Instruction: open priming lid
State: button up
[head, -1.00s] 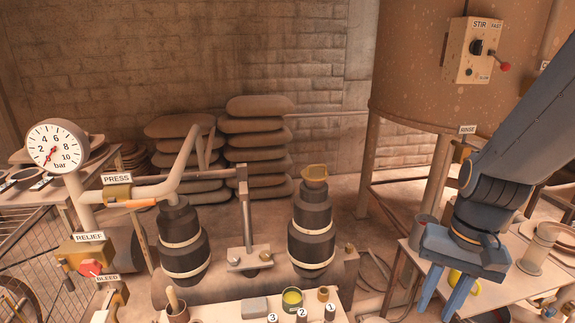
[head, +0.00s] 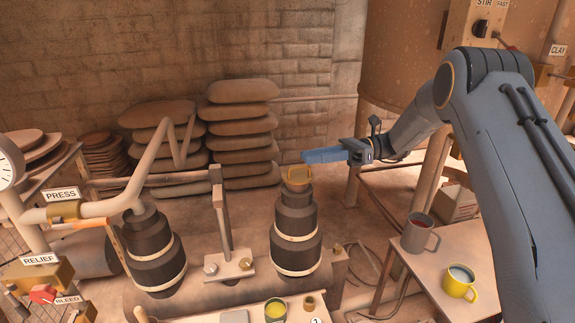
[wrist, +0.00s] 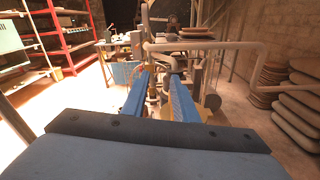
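The priming lid appears to be the small tan-yellow cap (head: 297,177) on top of the right-hand dark ribbed cylinder (head: 296,230) in the head view. It looks down on its seat. My gripper (head: 306,156) points left and lies just above and behind the cap in the picture; I cannot tell whether it touches. In the wrist view its two blue fingers (wrist: 161,88) stand apart with a gap between them. No held object shows there, and I cannot make out the cap clearly.
A side table at right carries a grey mug (head: 418,235) and a yellow mug (head: 459,283). Stacked sacks (head: 240,135) lie behind.

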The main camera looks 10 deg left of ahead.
aim_at(293, 169)
jog(key=w+f+b, duration=0.2)
jog(key=f+b, duration=0.1)
jog(key=shift+a, duration=0.2)
jog(key=shift+a+f+b, duration=0.1)
jog(key=shift+f+b, duration=0.55)
jog(key=shift+b, duration=0.2)
jog(key=shift+p+x, duration=1.05)
jog(key=shift+x, duration=2.75)
jog(key=shift+r, duration=0.1)
grip_shut()
